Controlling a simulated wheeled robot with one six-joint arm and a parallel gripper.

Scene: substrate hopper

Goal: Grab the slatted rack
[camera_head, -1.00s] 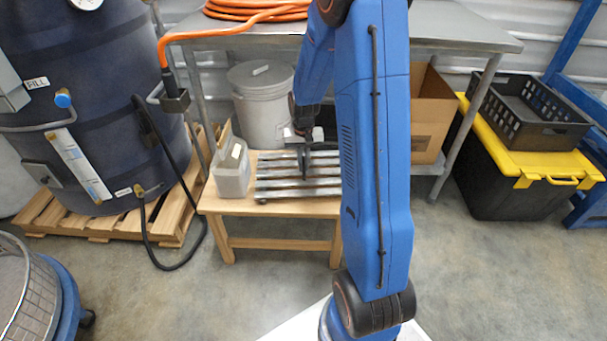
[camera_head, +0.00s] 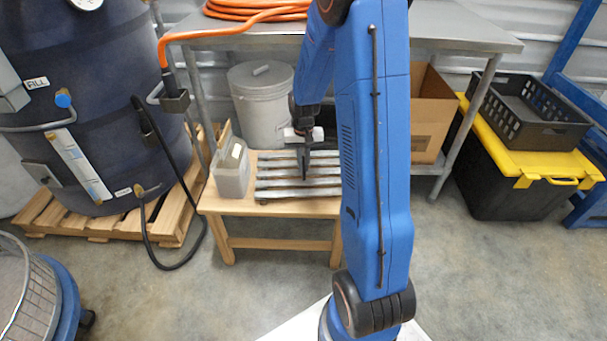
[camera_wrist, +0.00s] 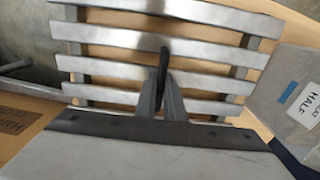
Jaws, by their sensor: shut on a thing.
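The slatted rack (camera_head: 285,188) is a set of parallel grey metal slats on the low wooden bench (camera_head: 225,206). It fills much of the wrist view (camera_wrist: 120,73). My gripper (camera_head: 304,172) comes down over the middle of the rack from above. In the wrist view my gripper's fingers (camera_wrist: 164,80) are close together at the middle slats and shut on the rack. The exact grip on the slat is partly hidden by the fingers. My arm covers the rack's right end in the head view.
A grey jug (camera_head: 231,172) marked "HALF" in the wrist view stands beside the rack on the left. A grey lidded bucket (camera_head: 262,110) stands behind. A cardboard box (camera_head: 430,115) is at right, under the metal table (camera_head: 450,28). Floor in front is clear.

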